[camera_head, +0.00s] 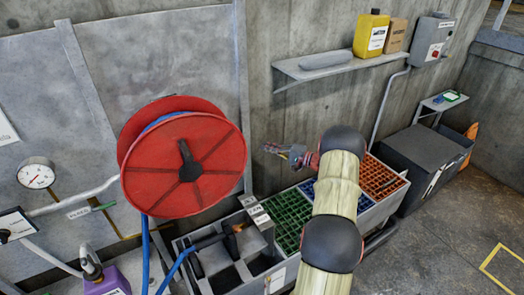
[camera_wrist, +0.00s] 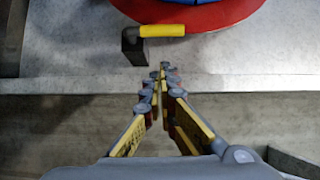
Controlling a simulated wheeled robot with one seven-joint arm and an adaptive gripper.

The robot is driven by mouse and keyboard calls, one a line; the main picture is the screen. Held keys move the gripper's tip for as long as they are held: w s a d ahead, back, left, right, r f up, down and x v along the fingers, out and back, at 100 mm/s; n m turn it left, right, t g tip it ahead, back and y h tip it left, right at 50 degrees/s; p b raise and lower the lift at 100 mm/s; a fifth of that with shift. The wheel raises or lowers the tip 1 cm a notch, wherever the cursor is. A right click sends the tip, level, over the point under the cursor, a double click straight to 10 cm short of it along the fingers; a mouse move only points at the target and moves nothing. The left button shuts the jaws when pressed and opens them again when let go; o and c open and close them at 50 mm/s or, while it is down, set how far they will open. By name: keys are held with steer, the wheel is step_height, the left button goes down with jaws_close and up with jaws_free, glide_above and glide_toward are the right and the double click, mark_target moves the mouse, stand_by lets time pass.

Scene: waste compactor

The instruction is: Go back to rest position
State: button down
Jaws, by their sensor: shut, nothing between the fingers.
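My gripper (camera_head: 285,151) is in the middle of the head view, held in the air above the green crate section and right of the red hose reel (camera_head: 215,160). Its fingers point left toward the wall. In the wrist view my gripper (camera_wrist: 160,75) has its fingertips together with nothing between them. My arm covers part of the crates behind it. The wrist view also shows the red reel's edge (camera_wrist: 200,22) and a yellow handle (camera_wrist: 162,31) on a dark bracket beyond the fingertips, apart from them.
Green crate (camera_head: 288,222) and orange crate (camera_head: 378,178) stand below my arm. A shelf (camera_head: 340,66) with a yellow jug (camera_head: 371,35) hangs on the wall. A dark bin (camera_head: 422,160) stands at right. A gauge (camera_head: 36,174) is at left. Open floor (camera_head: 440,245) lies at lower right.

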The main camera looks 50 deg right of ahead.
steer(key=p+v, duration=0.1)
steer(key=v, duration=0.7)
steer(key=shift+s+r, duration=0.15)
steer(key=shift+s, duration=0.15)
steer(key=shift+a, duration=0.1)
